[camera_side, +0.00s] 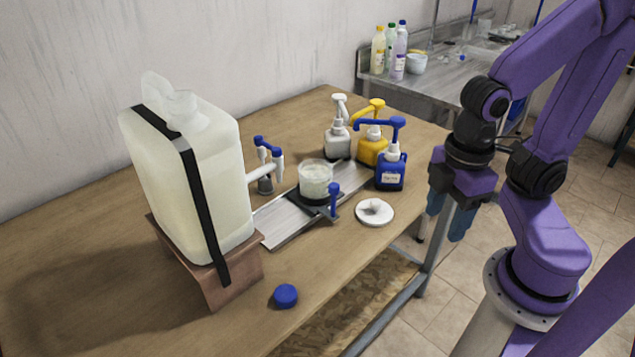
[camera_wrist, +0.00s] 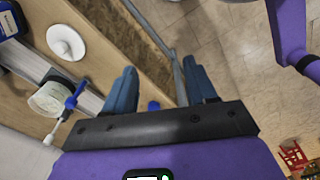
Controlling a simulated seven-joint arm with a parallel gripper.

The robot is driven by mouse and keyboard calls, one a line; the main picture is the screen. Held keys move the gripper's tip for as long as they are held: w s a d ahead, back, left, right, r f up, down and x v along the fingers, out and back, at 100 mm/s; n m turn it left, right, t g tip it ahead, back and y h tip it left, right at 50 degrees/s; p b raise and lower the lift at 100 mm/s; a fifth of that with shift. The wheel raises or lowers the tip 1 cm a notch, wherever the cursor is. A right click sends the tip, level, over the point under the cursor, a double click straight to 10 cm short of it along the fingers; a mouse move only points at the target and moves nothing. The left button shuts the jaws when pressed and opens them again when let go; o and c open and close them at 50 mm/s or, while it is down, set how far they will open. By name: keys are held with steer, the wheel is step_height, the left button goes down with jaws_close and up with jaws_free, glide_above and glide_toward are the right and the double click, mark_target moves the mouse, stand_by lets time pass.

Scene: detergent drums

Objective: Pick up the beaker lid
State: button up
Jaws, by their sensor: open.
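The beaker lid (camera_side: 374,212) is a white disc with a small knob on top. It lies on the wooden table near its front edge, to the right of the beaker. In the wrist view the lid (camera_wrist: 66,42) is at the upper left. The clear beaker (camera_side: 316,180) stands on a dark base on a metal rail; it also shows in the wrist view (camera_wrist: 50,98). My gripper (camera_side: 447,222) points down past the table's right edge, apart from the lid. In the wrist view its two blue fingers are spread and empty (camera_wrist: 160,88).
White, yellow and blue pump bottles (camera_side: 388,168) stand behind the lid. A large jug (camera_side: 190,180) sits on a brown stand at left. A blue cap (camera_side: 286,295) lies near the front edge. Bare wood lies between cap and lid. A metal table (camera_side: 440,85) stands behind.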

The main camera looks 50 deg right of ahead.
steer(key=shift+o, duration=0.2)
steer(key=n+t+h, duration=0.1)
steer(key=n+h, duration=0.4)
steer(key=n, duration=0.3)
glide_above(376, 201)
steer(key=a, duration=0.3)
steer(key=f, duration=1)
steer(key=shift+s+d+f, duration=0.15)
steer(key=shift+s+d, duration=0.1)
steer(key=shift+s, duration=0.15)
steer(key=shift+x, duration=2.95)
steer(key=shift+a, duration=0.15)
jaws_close()
